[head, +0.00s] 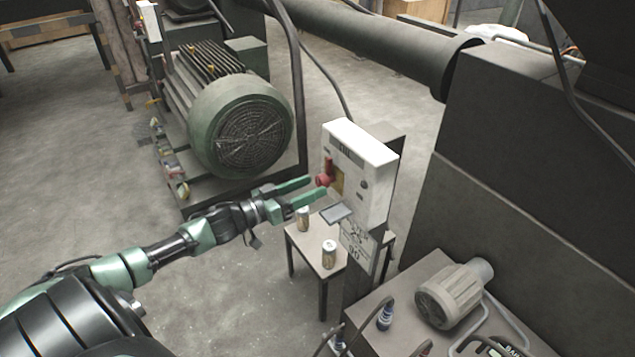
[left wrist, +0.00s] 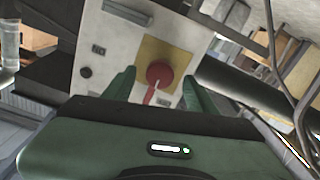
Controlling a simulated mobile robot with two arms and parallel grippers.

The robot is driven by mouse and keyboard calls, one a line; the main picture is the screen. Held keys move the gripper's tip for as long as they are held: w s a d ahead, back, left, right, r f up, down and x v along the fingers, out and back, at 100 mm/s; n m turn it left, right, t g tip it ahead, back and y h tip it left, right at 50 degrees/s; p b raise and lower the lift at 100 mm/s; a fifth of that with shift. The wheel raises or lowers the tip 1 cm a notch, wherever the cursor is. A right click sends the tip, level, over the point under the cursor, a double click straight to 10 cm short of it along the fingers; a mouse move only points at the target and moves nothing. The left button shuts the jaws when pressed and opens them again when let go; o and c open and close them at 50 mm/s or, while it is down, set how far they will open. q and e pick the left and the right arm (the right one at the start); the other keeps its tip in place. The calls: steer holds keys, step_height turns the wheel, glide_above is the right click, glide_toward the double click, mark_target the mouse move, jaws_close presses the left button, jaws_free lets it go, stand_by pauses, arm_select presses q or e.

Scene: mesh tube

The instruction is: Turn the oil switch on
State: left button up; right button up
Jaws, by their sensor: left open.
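The oil switch is a red rotary knob with a handle (head: 326,172) on a yellow plate, on the front of a white control box (head: 371,162). In the left wrist view the red knob (left wrist: 160,74) sits between my open fingers, its handle pointing down in the picture. My left gripper (head: 309,191) is open, with its green fingers reaching towards the knob from the left. In the left wrist view the fingers (left wrist: 158,88) stand on either side of the knob; I cannot tell whether they touch it. My right gripper is not in view.
A small table (head: 310,250) with cans (head: 329,254) stands below the box. A large green motor (head: 240,125) is behind my left arm. A dark machine block (head: 500,170) stands at the right, and a grey small motor (head: 452,295) lies on a bench. Open floor lies at left.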

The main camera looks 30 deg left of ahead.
arm_select(q)
steer(key=shift+x, duration=1.1)
steer(key=shift+w+d, duration=0.15)
steer(key=shift+w, duration=0.2)
jaws_close()
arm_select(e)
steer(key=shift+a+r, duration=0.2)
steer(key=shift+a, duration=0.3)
